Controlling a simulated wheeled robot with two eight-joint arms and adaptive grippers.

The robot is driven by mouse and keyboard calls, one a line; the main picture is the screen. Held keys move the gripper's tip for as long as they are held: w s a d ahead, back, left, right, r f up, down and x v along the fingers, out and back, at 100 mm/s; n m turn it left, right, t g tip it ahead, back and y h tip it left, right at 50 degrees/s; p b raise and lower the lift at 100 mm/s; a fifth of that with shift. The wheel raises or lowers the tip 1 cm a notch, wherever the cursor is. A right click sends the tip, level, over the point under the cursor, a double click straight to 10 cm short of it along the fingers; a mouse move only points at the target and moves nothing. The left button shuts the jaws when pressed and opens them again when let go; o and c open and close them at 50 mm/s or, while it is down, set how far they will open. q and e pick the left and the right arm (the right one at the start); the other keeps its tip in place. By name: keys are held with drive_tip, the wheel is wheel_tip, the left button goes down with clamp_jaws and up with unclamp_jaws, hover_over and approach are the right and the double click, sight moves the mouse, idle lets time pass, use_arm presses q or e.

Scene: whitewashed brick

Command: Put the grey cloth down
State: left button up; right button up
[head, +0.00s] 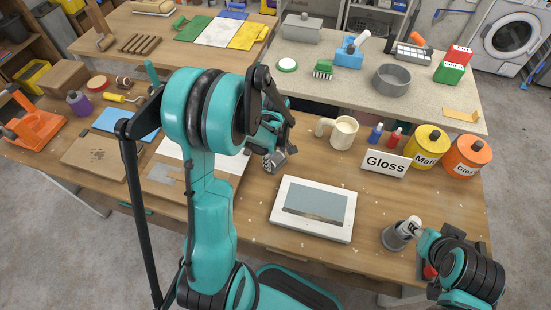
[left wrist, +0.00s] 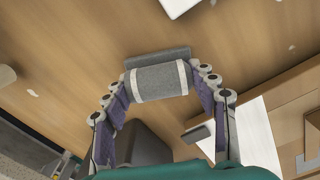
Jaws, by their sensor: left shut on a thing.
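My left gripper (head: 275,150) is over the middle of the near wooden table, partly hidden by my own left arm in the head view. In the left wrist view its two fingers (left wrist: 160,85) are closed on the grey cloth (left wrist: 160,80), a small folded bundle gripped at both sides. A bit of the grey cloth (head: 275,161) shows below the fingers in the head view. I cannot tell whether it touches the tabletop. My right gripper (head: 428,258) is at the lower right, beside a grey cup-like holder; its fingers are not clear.
A white-framed picture (head: 313,209) lies right of the left gripper. Behind it stand a cream mug (head: 338,131), a Gloss sign (head: 386,163), a yellow tin (head: 426,148) and an orange tin (head: 467,156). The grey holder (head: 401,234) stands at the right. Bare wood lies between cloth and picture.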

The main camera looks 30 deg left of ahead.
use_arm(q)
drive_tip(key=shift+f, duration=0.2)
drive_tip(key=o, duration=1.2)
drive_tip(key=shift+o, duration=0.2)
drive_tip(key=shift+r, duration=0.1)
drive_tip(key=shift+r, duration=0.25)
wheel_tip(320, 180, up, 11)
drive_tip(key=p, duration=0.4)
drive_tip(key=s+d+r+m+t, duration=0.7)
drive_tip(key=s+d+r+m, duration=0.3)
drive_tip(key=m, duration=0.6)
drive_tip(key=shift+s+d+r, duration=0.3)
drive_tip(key=shift+s+r, duration=0.1)
drive_tip(key=shift+s, duration=0.15)
